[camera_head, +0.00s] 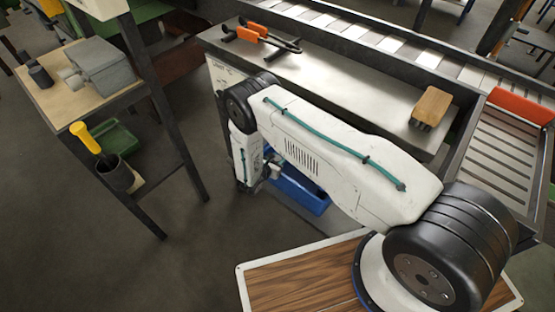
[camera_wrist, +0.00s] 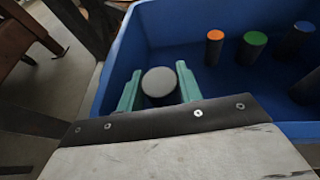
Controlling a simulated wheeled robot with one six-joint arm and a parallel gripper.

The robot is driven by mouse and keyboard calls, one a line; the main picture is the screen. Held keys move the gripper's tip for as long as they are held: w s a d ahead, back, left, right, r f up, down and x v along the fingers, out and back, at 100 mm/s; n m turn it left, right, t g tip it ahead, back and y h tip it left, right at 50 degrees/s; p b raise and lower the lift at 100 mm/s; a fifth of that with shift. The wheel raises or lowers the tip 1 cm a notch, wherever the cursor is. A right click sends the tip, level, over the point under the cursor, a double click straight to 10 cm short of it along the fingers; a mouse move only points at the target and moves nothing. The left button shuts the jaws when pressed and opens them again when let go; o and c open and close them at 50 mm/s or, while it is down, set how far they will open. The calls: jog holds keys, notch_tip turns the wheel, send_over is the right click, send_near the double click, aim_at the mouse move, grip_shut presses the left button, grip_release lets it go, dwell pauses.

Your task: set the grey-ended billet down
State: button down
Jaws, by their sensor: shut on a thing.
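The grey-ended billet (camera_wrist: 158,82) is a dark upright cylinder with a round grey top. In the wrist view it stands between the two teal fingers of my gripper (camera_wrist: 159,90), which is shut on it. The billet appears within the outline of the blue bin (camera_wrist: 215,22), near its near left corner. I cannot tell whether its lower end touches the bin floor. In the head view the blue bin (camera_head: 302,195) is partly hidden behind my arm, and the billet cannot be made out.
Standing in the bin are an orange-ended billet (camera_wrist: 215,35), a green-ended billet (camera_wrist: 255,38) and a blue-ended billet (camera_wrist: 304,27). Tongs (camera_head: 262,38) and a wooden-backed brush (camera_head: 432,105) lie on the metal bench (camera_head: 335,85). A side table (camera_head: 75,95) stands at left.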

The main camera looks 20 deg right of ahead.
jog(key=c, duration=0.9)
grip_release()
jog(key=shift+s+d+f, duration=0.1)
jog(key=shift+s+f, duration=0.25)
jog(key=shift+f, duration=0.15)
jog(key=shift+w+r, duration=0.1)
jog(key=shift+r, duration=0.25)
jog(key=v, duration=1.2)
jog(key=shift+w+r, duration=0.1)
jog(key=shift+r, duration=0.25)
